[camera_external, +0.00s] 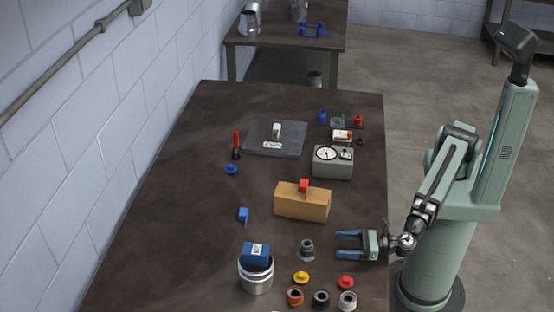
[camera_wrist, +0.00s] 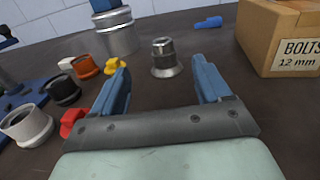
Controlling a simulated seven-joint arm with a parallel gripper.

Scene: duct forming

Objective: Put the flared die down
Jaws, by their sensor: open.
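A grey metal flared die (camera_external: 307,252), wide at the base and narrow at the top, stands upright on the dark table. In the wrist view the flared die (camera_wrist: 165,60) stands beyond and between my fingertips, apart from both. My gripper (camera_external: 338,245) is open and empty, low over the table just right of the die, with its blue fingers pointing left towards it. The two open fingers also show in the wrist view (camera_wrist: 160,76).
A metal can (camera_external: 257,285) with a blue box stands left of the die. Yellow (camera_external: 301,277) and red (camera_external: 346,281) knobs and orange (camera_external: 295,297), black and pale collars lie in front. A cardboard bolts box (camera_external: 302,205) stands behind. A gauge (camera_external: 333,162) sits farther back.

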